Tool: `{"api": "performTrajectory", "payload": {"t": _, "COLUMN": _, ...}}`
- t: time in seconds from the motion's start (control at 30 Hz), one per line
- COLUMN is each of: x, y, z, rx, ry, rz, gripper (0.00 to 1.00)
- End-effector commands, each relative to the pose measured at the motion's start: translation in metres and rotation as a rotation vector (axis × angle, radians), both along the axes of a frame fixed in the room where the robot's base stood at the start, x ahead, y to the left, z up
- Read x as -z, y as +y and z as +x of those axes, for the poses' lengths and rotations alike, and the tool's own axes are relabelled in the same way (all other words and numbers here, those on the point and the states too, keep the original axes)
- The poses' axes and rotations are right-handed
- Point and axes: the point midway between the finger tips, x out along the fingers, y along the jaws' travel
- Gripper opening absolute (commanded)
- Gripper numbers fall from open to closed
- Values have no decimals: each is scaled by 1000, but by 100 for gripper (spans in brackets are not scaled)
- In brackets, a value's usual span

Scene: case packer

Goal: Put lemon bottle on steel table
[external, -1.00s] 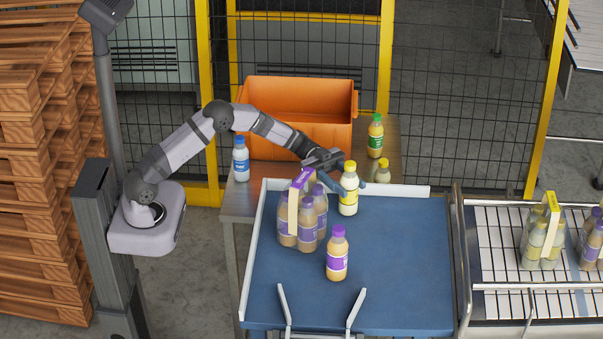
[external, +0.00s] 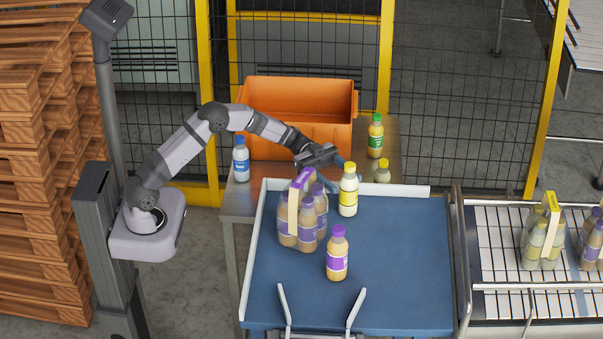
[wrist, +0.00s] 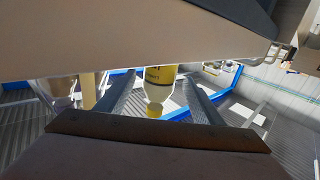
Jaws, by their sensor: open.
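The lemon bottle (external: 348,196), with a yellow cap and yellow label, stands upright near the back edge of the blue table surface. My gripper (external: 342,163) is open beside and slightly behind the bottle's cap in the external view. In the wrist view the lemon bottle (wrist: 160,76) shows between my two spread fingers, with a gap on each side. The steel table (external: 238,207) is behind the blue surface, partly hidden by the arm and the things on it.
The steel table holds an orange crate (external: 300,142), a blue-capped bottle (external: 241,160), a green-capped bottle (external: 375,137) and a small pale-capped bottle (external: 382,171). A purple-banded bottle pack (external: 303,222) and a purple-capped bottle (external: 337,255) stand on the blue surface.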

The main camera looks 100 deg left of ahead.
Motion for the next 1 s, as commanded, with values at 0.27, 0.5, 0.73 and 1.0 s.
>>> {"api": "performTrajectory", "payload": {"t": 0.27, "x": 2, "y": 24, "z": -19, "rx": -2, "ry": 0, "rz": 1, "gripper": 61}}
{"api": "performTrajectory", "payload": {"t": 0.5, "x": -1, "y": 32, "z": -26, "rx": 1, "ry": -1, "rz": 1, "gripper": 65}}
{"api": "performTrajectory", "payload": {"t": 0.73, "x": -1, "y": 32, "z": -26, "rx": 1, "ry": 0, "rz": 0, "gripper": 65}}
{"api": "performTrajectory", "payload": {"t": 1.0, "x": 2, "y": 31, "z": -24, "rx": 1, "ry": -1, "rz": 2, "gripper": 65}}
